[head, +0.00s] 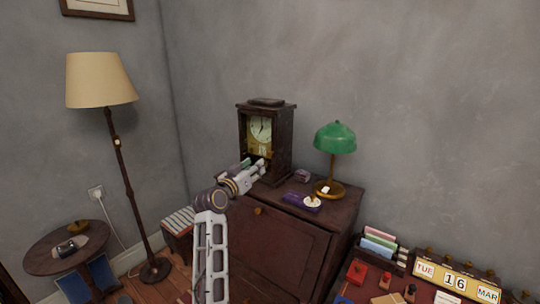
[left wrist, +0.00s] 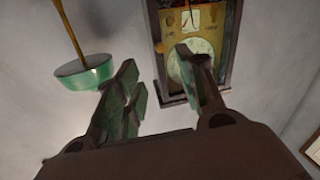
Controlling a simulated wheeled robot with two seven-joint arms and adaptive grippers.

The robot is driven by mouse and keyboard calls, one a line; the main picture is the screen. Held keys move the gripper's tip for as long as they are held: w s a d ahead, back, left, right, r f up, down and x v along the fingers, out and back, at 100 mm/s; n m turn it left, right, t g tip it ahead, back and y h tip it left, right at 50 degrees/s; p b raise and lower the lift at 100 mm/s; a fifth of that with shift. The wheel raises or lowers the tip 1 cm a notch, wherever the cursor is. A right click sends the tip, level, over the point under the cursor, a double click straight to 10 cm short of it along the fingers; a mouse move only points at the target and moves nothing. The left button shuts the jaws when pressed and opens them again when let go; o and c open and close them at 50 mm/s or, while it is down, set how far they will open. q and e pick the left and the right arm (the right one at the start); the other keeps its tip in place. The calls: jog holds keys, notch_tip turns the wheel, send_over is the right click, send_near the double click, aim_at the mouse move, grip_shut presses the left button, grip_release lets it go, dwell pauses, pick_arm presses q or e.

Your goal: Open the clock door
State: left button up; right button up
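The clock (head: 283,135) is a dark wooden case with a pale dial and a brass-coloured lower part, upright on the brown cabinet. It shows upside down in the left wrist view (left wrist: 233,45). I cannot tell its door apart from the case, or whether it stands open. My left gripper (head: 264,164) is in front of the clock's lower front. Its two fingers are apart with nothing between them in the left wrist view (left wrist: 157,62); one overlaps the clock's image. Whether it touches the clock is unclear. My right gripper is not in view.
A green-shaded lamp (head: 335,138) stands right of the clock, with a purple item (head: 296,199) nearby on the cabinet (head: 275,250). A floor lamp (head: 101,80) and small round table (head: 45,262) are left. A desk with a date display (head: 455,282) is front right.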

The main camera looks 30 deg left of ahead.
pick_arm(q)
jog(key=shift+w, duration=0.15)
send_near(269, 154)
jog(key=w, duration=0.3)
jog(key=shift+w+a+r+p, duration=0.15)
jog(key=shift+w+p, duration=0.15)
jog(key=shift+w, duration=0.6)
jog(key=shift+w+a+f+p, duration=0.15)
jog(key=shift+w+p, duration=0.15)
jog(key=shift+w, duration=0.65)
jog(key=shift+w+a+r, duration=0.1)
jog(key=shift+w+a, duration=0.05)
jog(key=shift+w, duration=1.85)
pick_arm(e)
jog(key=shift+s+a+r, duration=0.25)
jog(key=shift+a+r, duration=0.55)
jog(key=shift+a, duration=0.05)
pick_arm(q)
grip_shut()
